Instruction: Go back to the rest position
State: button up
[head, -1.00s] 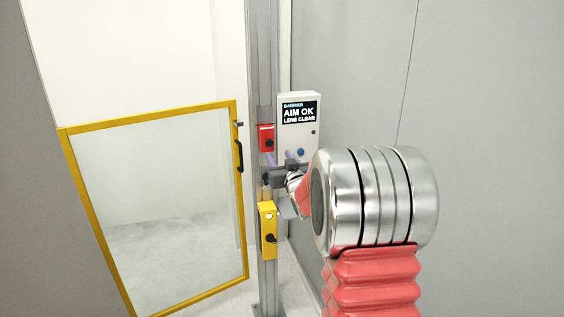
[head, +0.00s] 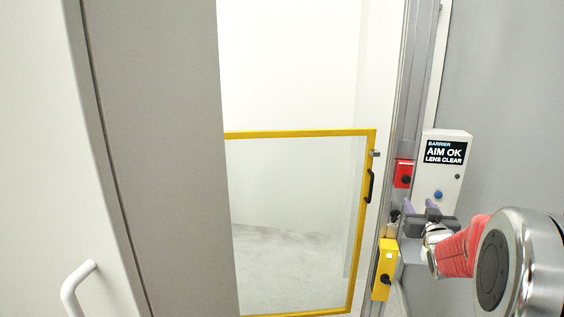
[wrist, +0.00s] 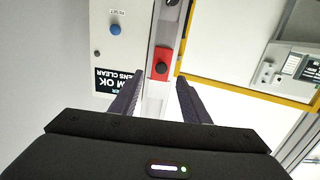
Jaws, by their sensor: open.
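My gripper (wrist: 158,92) is open and empty in the wrist view, its two dark fingers apart with the grey post and a red box (wrist: 161,62) showing between and beyond them. In the head view my gripper (head: 424,212) is at the right, in front of the post (head: 398,120), below the red box (head: 403,174) and above a yellow box (head: 385,268) with a black knob. Whether it touches the post cannot be told. My red-sleeved arm reaches it from the lower right.
A white box (head: 449,185) beside the post reads "BARRIER AIM OK LENS CLEAR" and has a blue button. A yellow-framed clear gate (head: 300,134) stands left of the post. A grey panel (head: 165,160) and a white handle (head: 75,285) are further left.

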jog(key=s+d+f+m+g, duration=0.1)
jog(key=s+f+g, duration=0.4)
jog(key=f, duration=0.5)
jog(key=s+a+f+g, duration=0.35)
jog(key=s+a, duration=0.25)
jog(key=s, duration=0.3)
jog(key=s+a+r+n+g+y, duration=0.1)
jog(key=s+a+r, duration=0.3)
jog(key=s+a, duration=0.8)
jog(key=s+a+r+n+g+y, duration=0.1)
jog(key=s+a+r+n+y, duration=0.1)
jog(key=s+a, duration=1)
notch_tip(320, 180, up, 2)
jog(key=shift+s+a+r+n+g+y, duration=0.1)
jog(key=shift+s+a+n+g+y, duration=0.3)
jog(key=shift+y, duration=0.5)
jog(key=shift+o, duration=0.2)
